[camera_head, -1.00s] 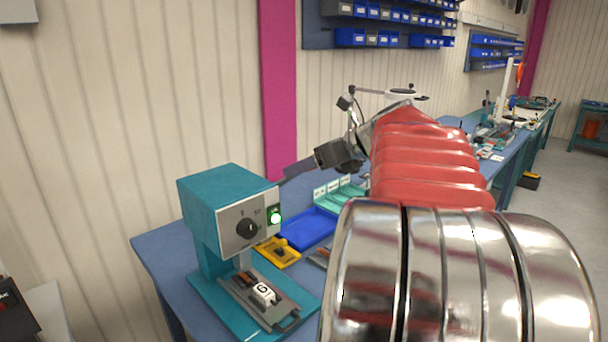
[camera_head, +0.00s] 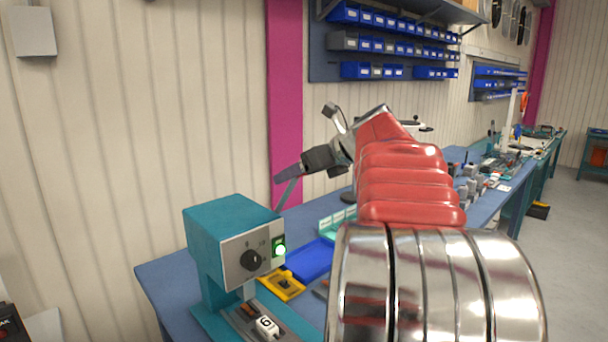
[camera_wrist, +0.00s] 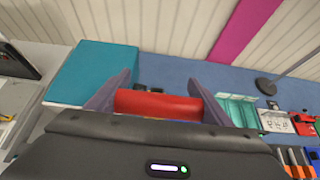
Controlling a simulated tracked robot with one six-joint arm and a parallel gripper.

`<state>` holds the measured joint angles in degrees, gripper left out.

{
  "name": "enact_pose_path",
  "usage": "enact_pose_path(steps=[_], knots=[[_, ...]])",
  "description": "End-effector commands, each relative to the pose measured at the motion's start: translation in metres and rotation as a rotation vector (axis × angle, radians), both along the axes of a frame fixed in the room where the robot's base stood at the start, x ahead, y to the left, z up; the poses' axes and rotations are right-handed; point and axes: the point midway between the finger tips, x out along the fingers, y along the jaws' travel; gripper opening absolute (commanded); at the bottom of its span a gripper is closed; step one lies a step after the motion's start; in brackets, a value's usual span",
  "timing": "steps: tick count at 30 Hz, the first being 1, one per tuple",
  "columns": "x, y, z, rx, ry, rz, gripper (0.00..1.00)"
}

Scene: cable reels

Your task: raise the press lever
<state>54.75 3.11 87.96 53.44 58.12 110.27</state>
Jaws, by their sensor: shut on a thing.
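The press is a teal box (camera_head: 232,232) with a grey front panel, a black dial (camera_head: 250,260) and a lit green lamp (camera_head: 280,250). It stands at the lower middle of the head view, and its teal top shows in the wrist view (camera_wrist: 92,68). The press lever (camera_head: 287,194) is a thin grey bar rising behind the press's right side. Its red grip (camera_wrist: 158,103) lies across between my fingers in the wrist view. My gripper (camera_head: 283,174) is shut on this grip, above and right of the press top. The grip is hidden in the head view.
A white block marked 6 (camera_head: 267,326) sits under the press head. A yellow tray (camera_head: 282,286) and a blue tray (camera_head: 312,262) lie to its right on the blue bench. Small blue bins (camera_head: 372,70) hang on the wall behind.

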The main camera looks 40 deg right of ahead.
Motion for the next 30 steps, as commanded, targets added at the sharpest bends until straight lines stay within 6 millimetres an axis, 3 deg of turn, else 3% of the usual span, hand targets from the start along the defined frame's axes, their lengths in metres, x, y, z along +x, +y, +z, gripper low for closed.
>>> enact_pose_path(steps=[5, 6, 13, 23, 30], knots=[[0.001, 0.001, -0.006, 0.008, 0.007, 0.003, 0.33], [0.001, 0.001, -0.006, 0.008, 0.007, 0.003, 0.76], [0.0, 0.0, -0.004, 0.005, 0.005, 0.002, 0.92], [-0.003, -0.001, -0.001, 0.002, 0.003, 0.0, 0.92], [-0.024, -0.001, 0.012, 0.001, 0.002, -0.003, 0.92]])
